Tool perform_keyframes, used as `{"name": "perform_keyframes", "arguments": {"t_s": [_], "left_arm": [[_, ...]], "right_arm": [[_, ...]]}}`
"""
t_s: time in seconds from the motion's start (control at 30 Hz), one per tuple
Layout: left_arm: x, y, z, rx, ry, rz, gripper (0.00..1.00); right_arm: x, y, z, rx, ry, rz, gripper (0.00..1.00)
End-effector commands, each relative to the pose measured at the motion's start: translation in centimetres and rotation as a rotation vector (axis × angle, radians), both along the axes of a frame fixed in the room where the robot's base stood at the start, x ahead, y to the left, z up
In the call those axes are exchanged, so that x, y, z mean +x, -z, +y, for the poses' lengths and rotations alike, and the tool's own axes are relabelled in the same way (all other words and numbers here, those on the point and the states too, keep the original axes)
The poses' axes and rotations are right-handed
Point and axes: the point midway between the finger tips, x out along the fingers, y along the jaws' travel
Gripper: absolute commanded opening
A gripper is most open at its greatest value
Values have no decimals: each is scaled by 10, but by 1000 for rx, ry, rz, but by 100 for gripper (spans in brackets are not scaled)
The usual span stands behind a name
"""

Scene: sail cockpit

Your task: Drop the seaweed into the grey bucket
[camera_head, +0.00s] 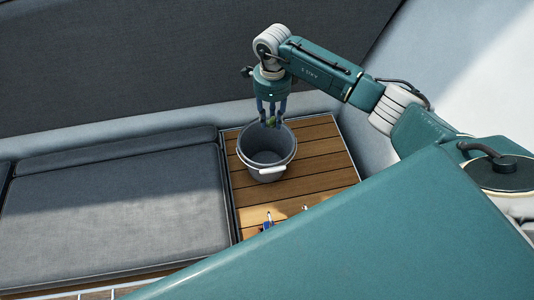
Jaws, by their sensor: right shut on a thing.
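The grey bucket (267,172) stands upright on the wooden slatted surface, its open top facing up. My right gripper (271,122) points down over the far rim of the bucket. It is shut on a small green thing, which looks like the seaweed (271,122). The seaweed shows only as a small green patch between the fingers, and the fingers hide the rest. I see nothing in the part of the bucket's inside that shows. My left gripper is not in the picture.
The wooden surface (325,157) is clear to the right of the bucket. A small blue and red item (268,222) and a small shiny item (305,208) are near its front. A grey cushion (115,215) lies to the left. A dark grey wall rises behind.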

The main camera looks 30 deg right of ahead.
Motion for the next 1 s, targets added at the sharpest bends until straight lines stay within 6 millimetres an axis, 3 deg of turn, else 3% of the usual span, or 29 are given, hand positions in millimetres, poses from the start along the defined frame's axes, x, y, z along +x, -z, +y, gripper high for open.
{"name": "perform_keyframes", "arguments": {"t_s": [0.03, 0.2, 0.57, 0.6, 0.7, 1.0], "left_arm": [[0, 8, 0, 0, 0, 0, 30], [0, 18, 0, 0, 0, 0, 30], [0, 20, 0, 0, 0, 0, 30], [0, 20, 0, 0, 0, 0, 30], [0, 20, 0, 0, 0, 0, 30], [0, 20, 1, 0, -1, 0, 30]], "right_arm": [[0, 11, 0, 1, 0, 1, 16], [0, 29, 0, 1, 0, 0, 16], [0, 34, 0, 0, -2, -1, 16], [0, 34, 0, 0, -2, -1, 33], [0, 34, 0, 1, -2, -1, 51], [0, 33, 0, 0, -2, -1, 51]]}}
